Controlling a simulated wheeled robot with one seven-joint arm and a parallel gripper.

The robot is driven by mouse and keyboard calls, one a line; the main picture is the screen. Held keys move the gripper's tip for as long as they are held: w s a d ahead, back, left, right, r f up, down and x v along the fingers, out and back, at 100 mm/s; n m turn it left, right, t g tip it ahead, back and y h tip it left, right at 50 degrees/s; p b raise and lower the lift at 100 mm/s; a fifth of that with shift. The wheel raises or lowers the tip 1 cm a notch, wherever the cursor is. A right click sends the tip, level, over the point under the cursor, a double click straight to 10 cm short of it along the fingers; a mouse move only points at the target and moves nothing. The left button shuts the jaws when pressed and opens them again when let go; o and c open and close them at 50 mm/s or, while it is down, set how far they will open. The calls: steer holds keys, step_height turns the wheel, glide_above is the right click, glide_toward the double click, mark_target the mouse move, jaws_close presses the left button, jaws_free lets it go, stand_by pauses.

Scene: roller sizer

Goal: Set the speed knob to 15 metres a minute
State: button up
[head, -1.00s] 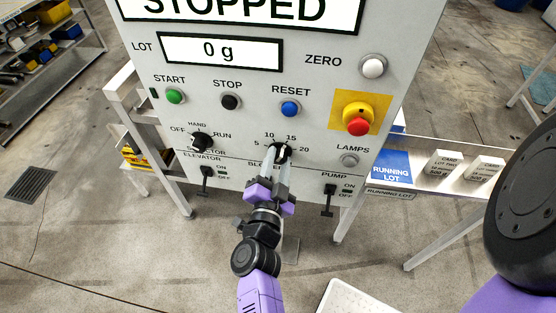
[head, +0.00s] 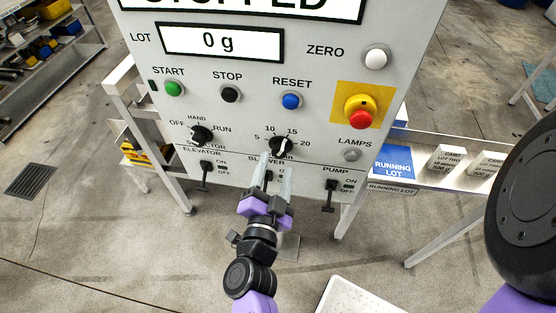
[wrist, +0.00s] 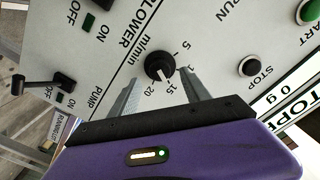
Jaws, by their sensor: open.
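The black speed knob (head: 281,147) is on the grey panel, with 5, 10, 15 and 20 m/min around it. Its white pointer is turned to the upper right in the head view, toward the 15 mark. In the wrist view the knob (wrist: 160,67) also has its pointer on the side of the 15, though its exact alignment is hard to tell. My gripper (head: 276,166) is open and empty, just below and in front of the knob, apart from it. In the wrist view one finger partly covers the 10 label.
The selector knob (head: 201,135) is to the left. The blower switch is partly hidden behind my gripper, and the pump switch (head: 330,194) is at lower right. Start, stop and reset (head: 291,101) buttons are above, with the red emergency button (head: 361,118) at right.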

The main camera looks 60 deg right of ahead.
steer(key=shift+b+v, duration=0.3)
steer(key=shift+v, duration=1.4)
steer(key=s+a+n+t+y, duration=0.4)
steer(key=s+a+n+y, duration=0.2)
steer(key=n, duration=0.5)
steer(key=s+a+n+t+y+b, duration=0.1)
steer(key=s+a+n+t+y, duration=0.3)
steer(key=s+n+y, duration=0.5)
steer(key=shift+s+a+r+n+t+y, duration=0.35)
steer(key=shift+a+r+n+y, duration=0.1)
steer(key=shift+a+n+y, duration=0.5)
